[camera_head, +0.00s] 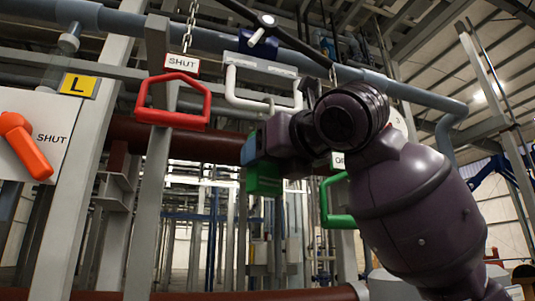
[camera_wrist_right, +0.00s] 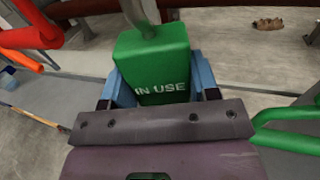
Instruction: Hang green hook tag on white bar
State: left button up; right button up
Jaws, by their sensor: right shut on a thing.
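The green hook tag (camera_wrist_right: 152,66), lettered "IN USE", sits between the blue fingers of my right gripper (camera_wrist_right: 155,90) in the right wrist view. Its grey hook (camera_wrist_right: 142,14) rises from its top. In the head view my right gripper (camera_head: 250,150) is shut on the tag (camera_head: 264,180), below the white bar (camera_head: 262,103). The gripper appears apart from the bar, but depth is hard to judge. The hook is not clear in the head view. My left gripper is not in view.
A red handle (camera_head: 172,119) hangs left of the white bar. A green handle (camera_head: 336,220) is partly hidden behind my right arm. An orange lever (camera_head: 25,146) is at far left. A brown pipe (camera_head: 215,146) runs behind the gripper.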

jog(key=o, duration=1)
jog(key=shift+o, duration=0.2)
jog(key=shift+s+d, duration=0.1)
jog(key=shift+s+d, duration=0.15)
jog(key=shift+s, duration=0.1)
pick_arm(q)
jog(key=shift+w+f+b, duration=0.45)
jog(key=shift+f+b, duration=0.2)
jog(key=shift+b, duration=0.6)
pick_arm(e)
jog(key=v, duration=1)
